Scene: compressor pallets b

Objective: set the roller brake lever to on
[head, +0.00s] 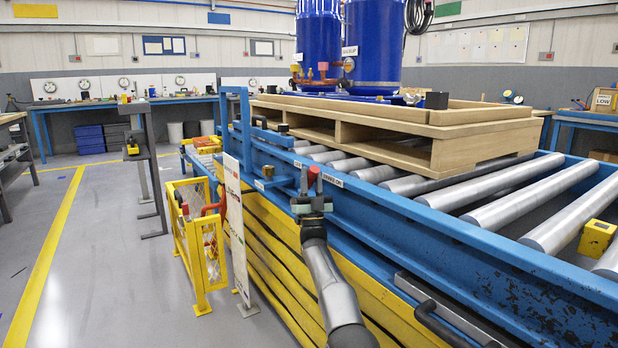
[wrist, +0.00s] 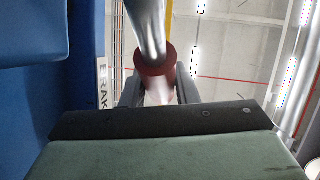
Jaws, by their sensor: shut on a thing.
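The roller brake lever shows as a red knob (head: 313,173) above my gripper, at the blue conveyor's near side rail. In the wrist view the lever (wrist: 152,66) is a grey metal rod with a dark red part, between the two fingers. My gripper (head: 310,190) is shut on the lever; it also shows in the wrist view (wrist: 158,92). The lever's lower end and pivot are hidden behind my gripper. A white label (head: 332,180) sits on the rail just right of the lever, and part of a label (wrist: 102,88) shows in the wrist view.
A wooden pallet (head: 440,148) with blue compressor tanks (head: 373,45) stands on the rollers (head: 530,187). A yellow block (head: 597,238) lies at the right. A yellow barrier (head: 200,245) and a white sign board (head: 236,225) stand left of my arm. The floor (head: 95,270) farther left is clear.

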